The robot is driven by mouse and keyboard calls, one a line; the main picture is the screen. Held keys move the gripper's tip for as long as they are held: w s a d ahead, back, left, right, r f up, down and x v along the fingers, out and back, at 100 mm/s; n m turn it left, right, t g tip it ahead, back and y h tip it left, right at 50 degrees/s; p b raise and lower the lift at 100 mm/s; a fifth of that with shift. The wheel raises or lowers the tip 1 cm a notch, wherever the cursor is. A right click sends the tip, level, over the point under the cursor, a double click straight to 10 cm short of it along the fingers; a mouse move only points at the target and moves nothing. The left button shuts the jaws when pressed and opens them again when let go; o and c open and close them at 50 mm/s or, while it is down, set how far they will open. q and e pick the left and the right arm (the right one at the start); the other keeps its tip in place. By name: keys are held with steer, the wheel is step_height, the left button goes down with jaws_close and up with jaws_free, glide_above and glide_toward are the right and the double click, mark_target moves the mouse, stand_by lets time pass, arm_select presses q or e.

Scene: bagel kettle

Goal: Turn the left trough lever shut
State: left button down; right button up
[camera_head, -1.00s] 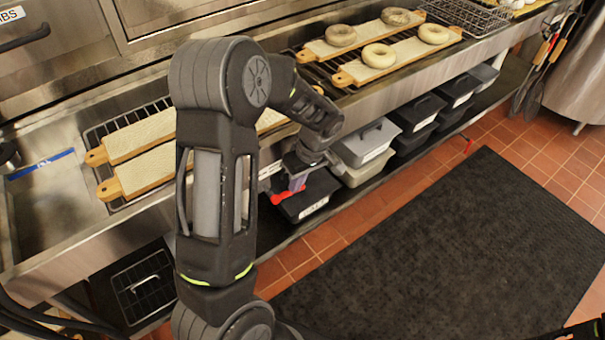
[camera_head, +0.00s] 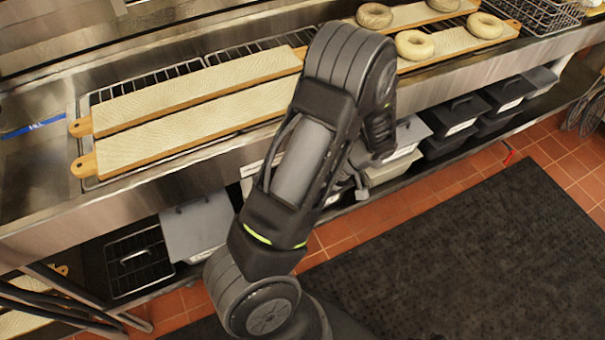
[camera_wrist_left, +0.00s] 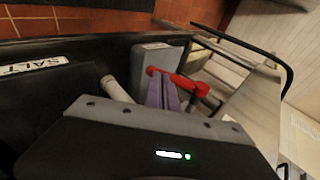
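A red lever (camera_wrist_left: 178,82) shows in the left wrist view, just beyond the gripper body, with a pale pipe (camera_wrist_left: 115,88) to its left. My left gripper (camera_wrist_left: 162,94) shows as narrow purplish finger-like strips close beside the lever. Whether they touch or grip it is unclear. In the head view my left arm crosses the middle and hides this lever. Only a small grey part of the left gripper (camera_head: 361,182) shows there, below the trough edge. My right gripper is out of view.
The metal trough (camera_head: 35,215) carries long boards (camera_head: 200,82), and bagels (camera_head: 414,44) lie on boards further right. Lidded bins (camera_head: 455,118) fill the shelf below. A black mat (camera_head: 470,260) covers the floor.

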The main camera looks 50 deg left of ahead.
arm_select(q)
steer(key=shift+d+b+x, duration=0.15)
steer(key=shift+b+x, duration=0.1)
steer(key=shift+x, duration=0.6)
steer(key=shift+d+b+x, duration=0.15)
steer(key=shift+b+x, duration=0.05)
steer(key=shift+x, duration=0.6)
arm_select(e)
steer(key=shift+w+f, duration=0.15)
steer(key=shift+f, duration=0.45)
arm_select(q)
steer(key=shift+s+f, duration=0.15)
steer(key=shift+s, duration=0.05)
